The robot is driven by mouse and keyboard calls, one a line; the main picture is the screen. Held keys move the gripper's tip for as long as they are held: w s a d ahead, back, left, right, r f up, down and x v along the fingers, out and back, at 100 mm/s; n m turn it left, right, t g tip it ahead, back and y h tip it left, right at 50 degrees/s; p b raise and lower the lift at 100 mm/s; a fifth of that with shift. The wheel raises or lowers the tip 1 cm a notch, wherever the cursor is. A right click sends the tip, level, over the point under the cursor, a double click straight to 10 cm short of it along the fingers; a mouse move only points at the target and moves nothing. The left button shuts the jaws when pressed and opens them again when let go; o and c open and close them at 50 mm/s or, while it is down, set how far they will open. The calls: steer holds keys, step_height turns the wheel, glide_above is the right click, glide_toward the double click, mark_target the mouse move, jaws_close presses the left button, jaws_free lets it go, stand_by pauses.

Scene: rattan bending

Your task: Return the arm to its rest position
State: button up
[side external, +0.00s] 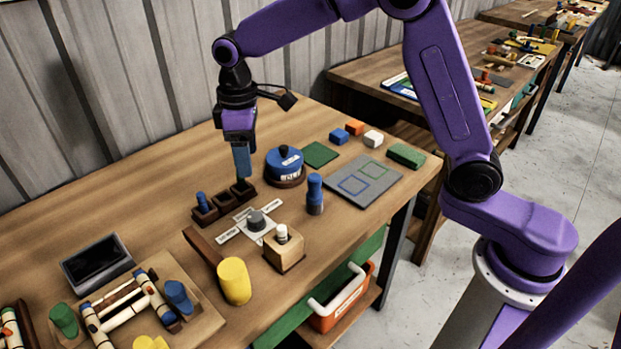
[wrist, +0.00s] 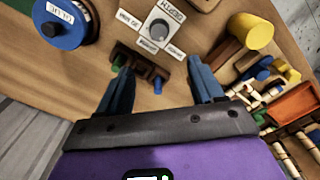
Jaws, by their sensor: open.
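My gripper (side external: 242,176) hangs fingers-down just above the right end of a small dark brown slotted rack (side external: 222,206). In the wrist view its two blue fingers (wrist: 162,78) are spread wide, with nothing between them. The rack also shows in the wrist view (wrist: 138,68), just beyond the fingertips, with a blue peg (wrist: 157,86) at one end and a green peg (wrist: 118,62) at the other. The blue peg shows in the side view (side external: 201,201) too; the green one is hidden there by the fingers.
A grey knob (side external: 256,221) with labels, a blue round drum (side external: 285,166), a blue-topped cylinder (side external: 315,194), a wooden block with a white peg (side external: 284,248) and a yellow cylinder (side external: 234,281) stand close by. Bamboo-like rods lie front left. The table's back left is clear.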

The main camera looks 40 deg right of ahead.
steer(key=s+d+n, duration=0.1)
steer(key=s+d, duration=0.4)
steer(key=s, duration=0.5)
steer(key=s+d+n, duration=0.1)
steer(key=s+d, duration=0.3)
steer(key=s, duration=0.7)
steer(key=s+d+n, duration=0.1)
steer(key=s+d, duration=0.4)
steer(key=s, duration=0.6)
steer(key=shift+s+d, duration=0.15)
steer(key=shift+d, duration=0.2)
